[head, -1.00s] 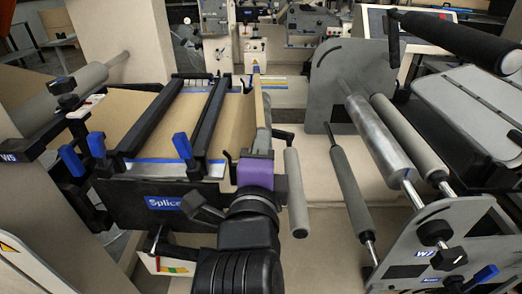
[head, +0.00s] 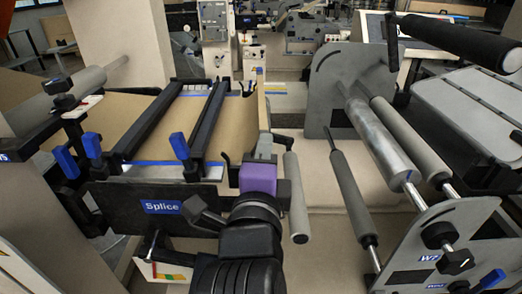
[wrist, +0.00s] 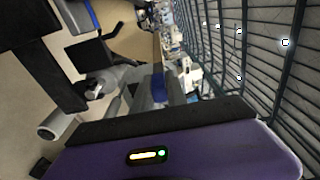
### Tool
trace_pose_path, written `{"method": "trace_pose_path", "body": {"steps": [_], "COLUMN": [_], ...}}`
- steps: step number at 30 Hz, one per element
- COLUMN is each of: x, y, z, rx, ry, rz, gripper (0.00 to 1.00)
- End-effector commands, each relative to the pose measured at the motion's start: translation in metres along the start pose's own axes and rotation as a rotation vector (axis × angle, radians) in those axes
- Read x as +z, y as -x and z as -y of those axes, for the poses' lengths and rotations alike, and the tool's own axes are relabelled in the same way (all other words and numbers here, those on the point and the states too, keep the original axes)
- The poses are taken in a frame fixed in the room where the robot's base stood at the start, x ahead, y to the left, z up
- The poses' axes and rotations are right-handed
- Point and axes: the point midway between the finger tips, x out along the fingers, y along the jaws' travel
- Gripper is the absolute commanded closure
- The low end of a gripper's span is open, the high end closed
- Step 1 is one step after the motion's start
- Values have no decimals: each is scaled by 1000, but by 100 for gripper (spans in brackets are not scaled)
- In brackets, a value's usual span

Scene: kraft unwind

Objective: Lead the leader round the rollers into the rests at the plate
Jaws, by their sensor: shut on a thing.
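The brown kraft leader (head: 232,126) spreads over the splice table, passing by two black crossbars. Its right edge reaches a tan strip along the table's right side. My gripper (head: 262,150), purple with a black arm behind it, is at the table's right front corner, just left of a short grey roller (head: 297,195). Black hook-shaped rests (head: 224,160) stand by the table's right side. The blue-labelled Splice plate (head: 120,197) faces me.
Right of my gripper are a slim dark grey roller (head: 350,190), a shiny metal roller (head: 381,140) and a grey roller (head: 411,142), between grey side plates (head: 350,85). A black roller (head: 460,42) is higher up. Blue-handled clamps (head: 92,146) stand at the table's front.

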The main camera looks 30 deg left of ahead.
Motion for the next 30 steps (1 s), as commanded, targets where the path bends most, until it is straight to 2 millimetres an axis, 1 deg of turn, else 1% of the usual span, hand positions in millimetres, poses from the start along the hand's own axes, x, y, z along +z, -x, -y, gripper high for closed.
{"method": "trace_pose_path", "body": {"steps": [1,6,16,20,30], "x": [-7,-23,-52,-55,-54], "y": [-1,-2,-4,-4,-4], "z": [-2,-5,-12,-12,-12], "rx": [-1,-2,-1,-2,-2], "ry": [-1,-1,-1,-1,-1], "rz": [-3,-3,-1,0,-1], "gripper": [100,100,100,100,100]}}
